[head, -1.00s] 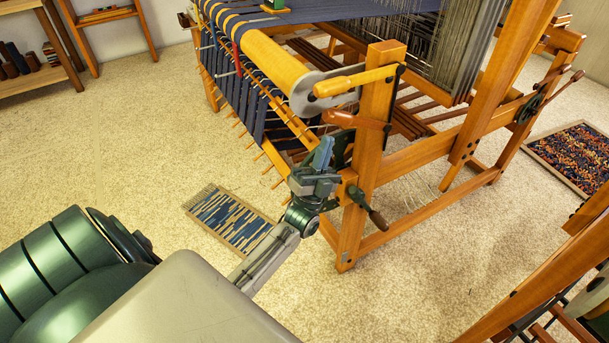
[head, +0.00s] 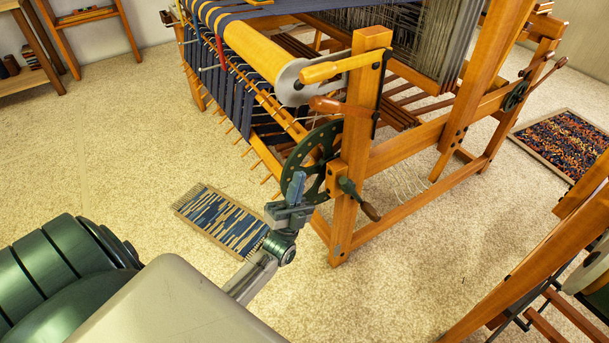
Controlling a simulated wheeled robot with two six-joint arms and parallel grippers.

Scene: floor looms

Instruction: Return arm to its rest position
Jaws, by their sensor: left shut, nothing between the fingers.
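My left gripper (head: 295,187) is shut and empty. It points up in front of the loom's near corner, below the dark green ratchet wheel (head: 312,160), and overlaps the wheel's lower edge in the picture. I cannot tell whether they touch. The wooden floor loom (head: 358,150) stands at the upper middle, with dark blue cloth on its front. A brown lever handle (head: 340,106) and a green crank with a dark knob (head: 357,197) sit on its near post. My left forearm (head: 250,277) runs down toward my body. My right gripper is not in view.
A dark multicoloured mat (head: 568,143) lies at right. Another wooden frame (head: 530,265) stands at lower right.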

